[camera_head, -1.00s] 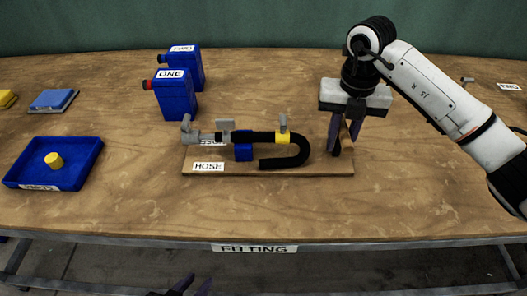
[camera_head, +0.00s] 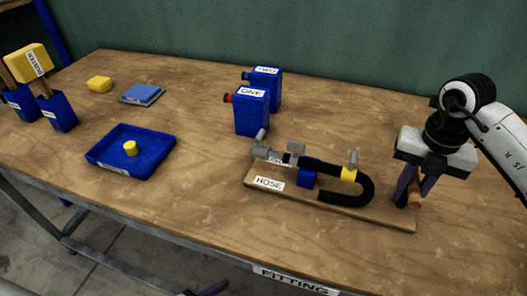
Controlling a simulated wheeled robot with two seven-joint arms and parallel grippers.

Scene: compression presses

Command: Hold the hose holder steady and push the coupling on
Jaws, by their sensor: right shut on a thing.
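The hose holder, a wooden board (camera_head: 352,212) labelled HOSE, lies on the table. It carries a black hose (camera_head: 366,192) bent in a U, a blue block (camera_head: 306,179), grey metal fittings and a yellow band (camera_head: 349,174). My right gripper (camera_head: 412,195) is shut on a brown upright grip (camera_head: 415,195) at the board's right end. A short yellow cylinder (camera_head: 130,149), perhaps the coupling, stands in a blue tray (camera_head: 104,158) to the left. Only a finger part of my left gripper (camera_head: 208,290) shows at the bottom edge, below the table front.
Two blue canisters, ONE (camera_head: 251,112) and another (camera_head: 268,84), stand behind the board. A yellow block (camera_head: 99,84), a blue pad (camera_head: 142,94) and blue holders (camera_head: 58,112) with a yellow duster (camera_head: 27,62) are at the left. The table between tray and board is clear.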

